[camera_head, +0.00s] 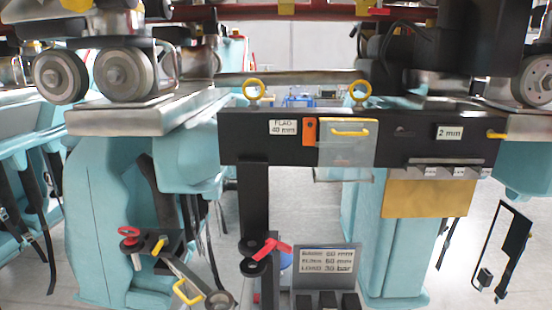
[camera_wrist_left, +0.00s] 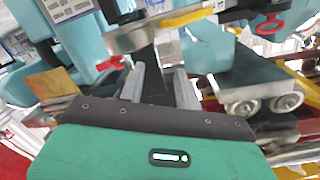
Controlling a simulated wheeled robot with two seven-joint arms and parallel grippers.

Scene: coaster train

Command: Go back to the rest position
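My left gripper (camera_wrist_left: 160,74) shows only in the left wrist view. Its two grey fingers stand apart with a dark gap between them, and I see nothing held. Neither gripper shows in the head view, and my right gripper is in no frame. In the head view a black beam (camera_head: 285,150) crosses the middle, with labels reading "FLAG 40 mm" and "2 mm". It carries an orange piece (camera_head: 309,132), a clear plate (camera_head: 347,155) with a yellow handle (camera_head: 351,132), and two yellow rings on top.
Teal supports (camera_head: 108,220) stand left and right. Grey wheels (camera_head: 124,74) rest on a metal rail (camera_head: 145,112) at upper left. A lever with a yellow handle (camera_head: 187,291) and a label panel (camera_head: 327,262) are low in front. Wheels (camera_wrist_left: 264,104) also show in the left wrist view.

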